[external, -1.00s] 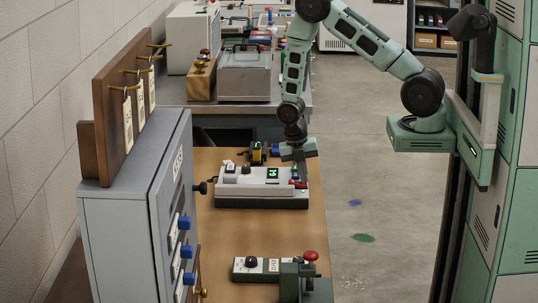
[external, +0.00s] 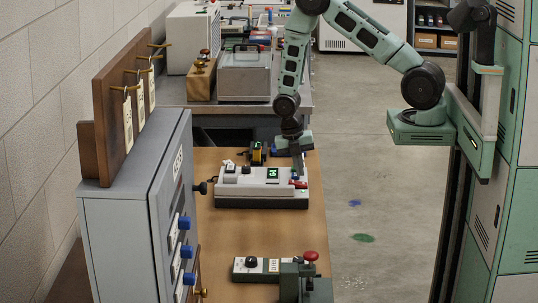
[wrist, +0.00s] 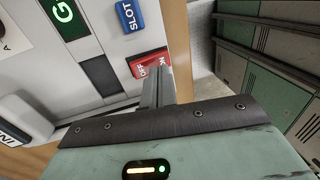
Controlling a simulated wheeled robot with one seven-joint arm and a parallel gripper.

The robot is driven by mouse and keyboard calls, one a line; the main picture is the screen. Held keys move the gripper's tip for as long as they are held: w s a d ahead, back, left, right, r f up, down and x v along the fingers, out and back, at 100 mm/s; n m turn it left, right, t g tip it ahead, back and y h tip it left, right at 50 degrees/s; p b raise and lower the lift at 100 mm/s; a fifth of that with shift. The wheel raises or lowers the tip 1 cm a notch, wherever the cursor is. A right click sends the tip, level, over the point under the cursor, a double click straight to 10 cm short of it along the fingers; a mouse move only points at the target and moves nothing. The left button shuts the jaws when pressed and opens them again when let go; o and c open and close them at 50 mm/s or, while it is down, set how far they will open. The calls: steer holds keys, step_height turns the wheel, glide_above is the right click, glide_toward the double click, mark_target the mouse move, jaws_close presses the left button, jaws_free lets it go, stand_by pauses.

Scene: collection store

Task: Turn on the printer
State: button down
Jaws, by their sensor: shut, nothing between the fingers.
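The printer (external: 240,188) is a white and dark grey box on the wooden table, with a lit green display (external: 272,173). In the wrist view its white top (wrist: 105,47) shows the green display (wrist: 63,15) and a red rocker switch (wrist: 136,68) marked OFF and, apparently, ON. My gripper (wrist: 158,78) is shut and empty, pointing at the switch. The fingertips overlap the switch's near edge in the picture; I cannot tell whether they touch it or which way it is set. In the external view my gripper (external: 299,176) is at the printer's right end.
A blue SLOT label (wrist: 128,14) is beside the switch. A small yellow and black device (external: 257,153) stands behind the printer. A control box with a red knob (external: 310,256) is in front. A grey cabinet (external: 150,225) stands left. Open floor lies right.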

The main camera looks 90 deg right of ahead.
step_height(320, 180, up, 2)
steer(key=shift+s+r+p, duration=0.15)
steer(key=shift+r+p, duration=0.1)
steer(key=shift+p, duration=0.4)
step_height(320, 180, up, 10)
steer(key=s+b, duration=0.1)
steer(key=s, duration=0.1)
steer(key=shift+f+b, duration=0.2)
steer(key=shift+b, duration=0.2)
steer(key=a+r+m+t, duration=0.15)
steer(key=a+r, duration=0.25)
steer(key=a, duration=0.5)
steer(key=a+r+m, duration=0.3)
steer(key=a+r, duration=0.1)
steer(key=a, duration=0.5)
steer(key=s+a+r+m, duration=0.2)
steer(key=s+a, duration=0.5)
steer(key=s+a+r+m, duration=0.3)
steer(key=s+a, duration=0.4)
steer(key=a, duration=0.1)
steer(key=shift+s+a+r+m+t+y, duration=0.2)
steer(key=shift+s+r+m+t+y, duration=0.1)
steer(key=shift+s+r+m+t, duration=0.05)
